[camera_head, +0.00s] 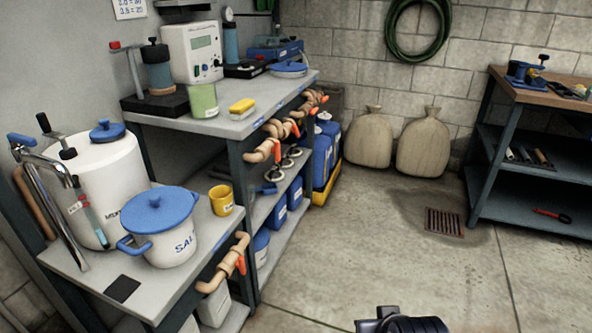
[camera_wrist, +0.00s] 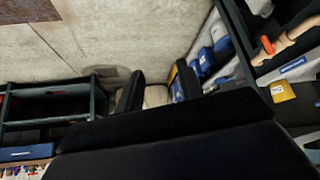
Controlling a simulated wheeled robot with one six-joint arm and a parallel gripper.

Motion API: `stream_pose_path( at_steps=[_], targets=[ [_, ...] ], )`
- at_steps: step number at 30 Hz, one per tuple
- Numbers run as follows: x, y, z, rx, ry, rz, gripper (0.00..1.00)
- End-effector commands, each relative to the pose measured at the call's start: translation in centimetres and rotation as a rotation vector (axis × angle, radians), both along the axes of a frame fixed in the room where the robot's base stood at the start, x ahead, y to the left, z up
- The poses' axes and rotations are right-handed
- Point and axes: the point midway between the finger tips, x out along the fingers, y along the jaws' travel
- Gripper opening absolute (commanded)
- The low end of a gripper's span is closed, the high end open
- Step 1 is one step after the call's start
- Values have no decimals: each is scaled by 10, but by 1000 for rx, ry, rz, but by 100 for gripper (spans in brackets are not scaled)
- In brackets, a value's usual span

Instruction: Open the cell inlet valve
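Several tan pipe valves with orange handles show in the head view, and I cannot tell which is the cell inlet valve. One valve (camera_head: 237,262) is on the front edge of the low bench. More valves (camera_head: 278,137) line the edge of the higher bench behind it. In the wrist view one orange valve handle (camera_wrist: 267,45) on a tan pipe shows at the upper right. My gripper (camera_wrist: 158,80) has its two dark fingers apart with nothing seen between them. It is away from the valves. Part of my dark arm shows at the bottom of the head view.
A blue-lidded white pot (camera_head: 168,243), a large white container (camera_head: 108,180) and a yellow mug (camera_head: 221,203) stand on the low bench. Blue canisters (camera_head: 325,157) and sacks (camera_head: 370,140) stand behind. A workbench (camera_head: 520,150) is at right. The middle floor is clear around a drain (camera_head: 444,222).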

Motion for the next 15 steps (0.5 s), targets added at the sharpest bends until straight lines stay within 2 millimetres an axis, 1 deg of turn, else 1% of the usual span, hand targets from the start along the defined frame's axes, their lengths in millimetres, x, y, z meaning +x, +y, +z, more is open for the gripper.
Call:
stream_pose_path(
  at_steps=[10,13,15],
  targets=[
    [0,0,2,3,3,-4,36],
    [1,0,4,5,6,-5,29],
    [5,2,13,12,19,-10,23]
  ],
)
